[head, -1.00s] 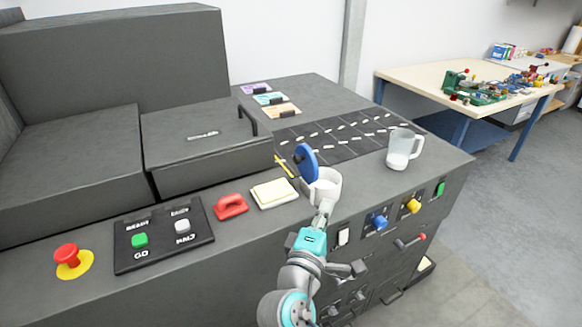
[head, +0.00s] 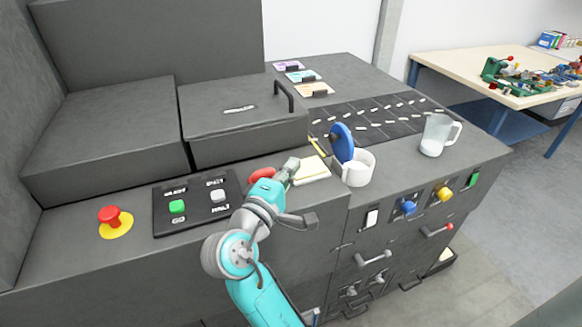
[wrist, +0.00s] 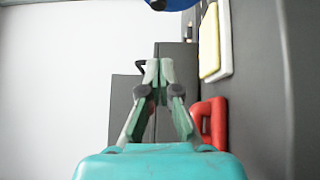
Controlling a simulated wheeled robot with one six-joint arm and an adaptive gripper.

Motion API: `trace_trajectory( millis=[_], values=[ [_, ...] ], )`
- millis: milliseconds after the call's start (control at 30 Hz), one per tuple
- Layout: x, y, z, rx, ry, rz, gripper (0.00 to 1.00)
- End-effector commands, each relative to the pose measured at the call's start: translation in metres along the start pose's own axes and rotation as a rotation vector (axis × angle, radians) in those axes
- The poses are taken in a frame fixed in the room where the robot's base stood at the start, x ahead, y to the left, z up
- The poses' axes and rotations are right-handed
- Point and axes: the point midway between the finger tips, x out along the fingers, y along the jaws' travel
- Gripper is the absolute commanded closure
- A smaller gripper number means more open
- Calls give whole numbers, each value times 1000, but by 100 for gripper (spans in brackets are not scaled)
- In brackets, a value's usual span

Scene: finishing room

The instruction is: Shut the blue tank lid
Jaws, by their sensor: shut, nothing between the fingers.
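The blue tank lid (head: 342,142) stands raised, nearly upright, at the back left rim of the white round tank (head: 358,168) on the machine top. A sliver of the blue lid (wrist: 168,4) also shows at the top of the wrist view. My gripper (head: 291,165) is left of the tank, over the area by the red handle and the yellow pad, apart from the lid. In the wrist view the fingertips (wrist: 159,72) are together, with nothing held.
A red handle (head: 262,174) and a pale yellow pad (head: 312,170) lie close to my gripper. A clear jug (head: 438,134) stands right of the tank. A button panel (head: 196,203) and a red stop button (head: 110,215) are at left. A dark block with a handle (head: 245,115) rises behind.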

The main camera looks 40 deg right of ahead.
Motion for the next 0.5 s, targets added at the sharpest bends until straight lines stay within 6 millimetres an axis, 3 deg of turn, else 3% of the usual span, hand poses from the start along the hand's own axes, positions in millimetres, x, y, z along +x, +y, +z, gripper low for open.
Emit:
trace_trajectory(
  millis=[400,500],
  values=[
    [77,0,2,1,-3,1,100],
    [86,-1,14,-1,-2,0,100]
  ],
)
